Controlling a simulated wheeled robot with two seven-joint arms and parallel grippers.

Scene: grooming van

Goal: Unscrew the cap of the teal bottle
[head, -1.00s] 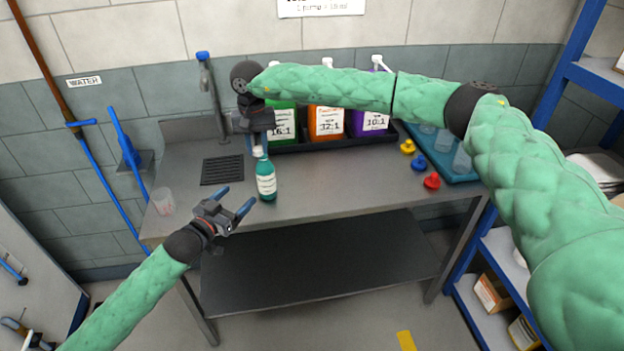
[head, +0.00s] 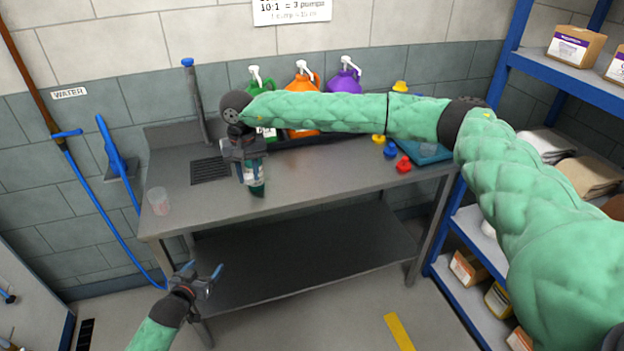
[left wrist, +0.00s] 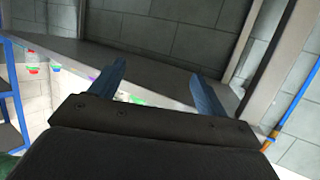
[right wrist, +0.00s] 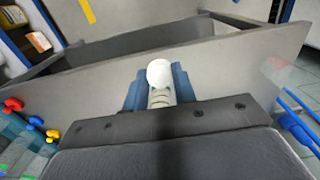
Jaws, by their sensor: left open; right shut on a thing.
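The teal bottle (head: 257,189) is on or just above the steel table, its lower body showing below my right gripper (head: 250,170). My right gripper is shut on the bottle, with a finger on each side. In the right wrist view the round white cap (right wrist: 159,72) stands clear between the fingertips, and part of the pale bottle body shows under it. The head view hides the cap behind the gripper. My left gripper (head: 203,268) is open and empty, low in front of the table's front edge; its spread fingers also show in the left wrist view (left wrist: 162,76).
The steel table (head: 310,182) has a clear cup (head: 159,201) at its left and a drain grate (head: 210,170). Green, orange (head: 303,78) and purple pump jugs stand behind my right arm. Red (head: 404,164), blue and yellow pieces lie at the right, near a blue tray.

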